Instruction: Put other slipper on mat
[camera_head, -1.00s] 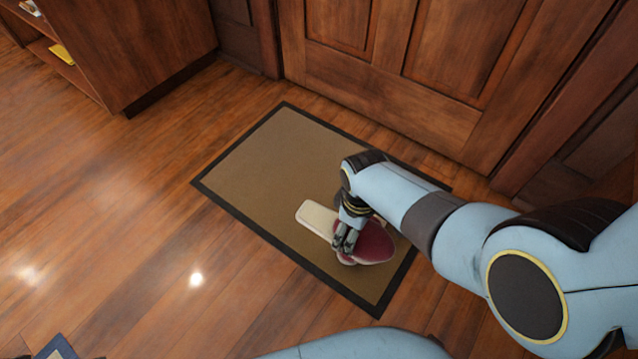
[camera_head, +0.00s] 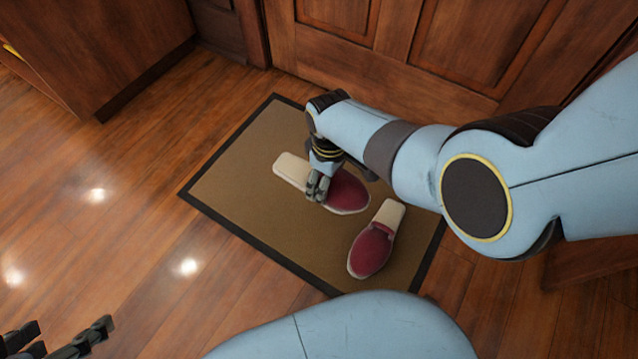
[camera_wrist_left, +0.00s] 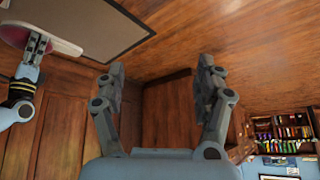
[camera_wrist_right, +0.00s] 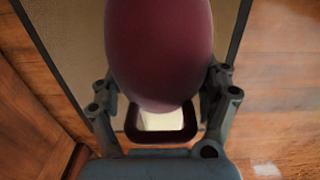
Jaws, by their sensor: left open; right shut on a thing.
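A dark red slipper with a cream insole (camera_head: 347,193) is held by my right gripper (camera_head: 317,190) over the middle of the brown, black-edged mat (camera_head: 235,180). I cannot tell whether it touches the mat. Its red toe (camera_wrist_right: 160,50) fills much of the right wrist view, between the fingers. The matching slipper (camera_head: 371,250) lies on the mat's right part, its cream heel toward the door. My left gripper (camera_head: 70,330) is open and empty, off the mat at the lower left. Its fingers spread wide in the left wrist view (camera_wrist_left: 162,75).
A wooden panelled door (camera_head: 390,50) stands behind the mat. A wooden bookcase (camera_head: 90,50) stands at the upper left. The wood floor (camera_head: 130,215) left of the mat is clear. A shelf of colourful items (camera_wrist_left: 283,130) shows far off in the left wrist view.

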